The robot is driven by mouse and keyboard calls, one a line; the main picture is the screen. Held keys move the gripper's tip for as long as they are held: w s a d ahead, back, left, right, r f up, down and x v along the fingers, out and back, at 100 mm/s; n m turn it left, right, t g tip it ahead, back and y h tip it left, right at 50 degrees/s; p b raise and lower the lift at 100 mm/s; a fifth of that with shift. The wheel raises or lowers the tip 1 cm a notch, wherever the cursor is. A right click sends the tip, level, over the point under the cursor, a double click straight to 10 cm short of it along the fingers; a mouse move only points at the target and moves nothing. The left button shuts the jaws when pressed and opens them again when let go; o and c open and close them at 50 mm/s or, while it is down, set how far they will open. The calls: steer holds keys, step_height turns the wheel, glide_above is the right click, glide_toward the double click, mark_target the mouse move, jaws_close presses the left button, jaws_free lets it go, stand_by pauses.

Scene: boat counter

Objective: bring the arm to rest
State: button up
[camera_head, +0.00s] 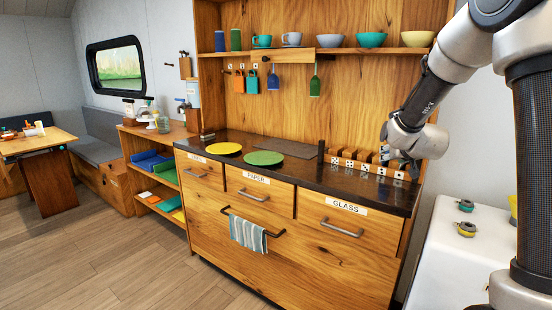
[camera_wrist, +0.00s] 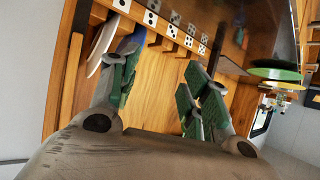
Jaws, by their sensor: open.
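My arm (camera_head: 437,80) reaches in from the right over the counter. My gripper (camera_head: 403,162) is low at the right end of the counter, close to the dice-marked wooden rack (camera_head: 362,167). In the wrist view my gripper (camera_wrist: 160,84) shows two spread fingers with green pads and nothing clearly held between them. A white plate (camera_wrist: 99,48) and a blue plate (camera_wrist: 131,42) stand in the rack near the left finger. Whether that finger touches the blue plate cannot be told. The fingertips are mostly hidden in the head view.
A yellow plate (camera_head: 224,148) and a green plate (camera_head: 263,158) lie flat on the dark counter (camera_head: 310,172). A shelf with bowls (camera_head: 371,40) and hanging utensils (camera_head: 315,85) is above. A white surface with small tins (camera_head: 466,228) is at the right.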

steer(key=s+a+f+g+y, duration=0.1)
steer(key=s+g, duration=0.1)
steer(key=s, duration=0.4)
steer(key=s+a+f+g, duration=0.1)
steer(key=s+a+g, duration=0.15)
steer(key=s, duration=0.35)
steer(key=s+r+g, duration=0.1)
steer(key=s+r, duration=0.2)
steer(key=s, duration=1.2)
steer(key=s+r+n+g, duration=0.1)
steer(key=s+r+g, duration=0.1)
steer(key=s, duration=1.3)
steer(key=shift+d+r, duration=0.4)
steer(key=shift+r, duration=0.45)
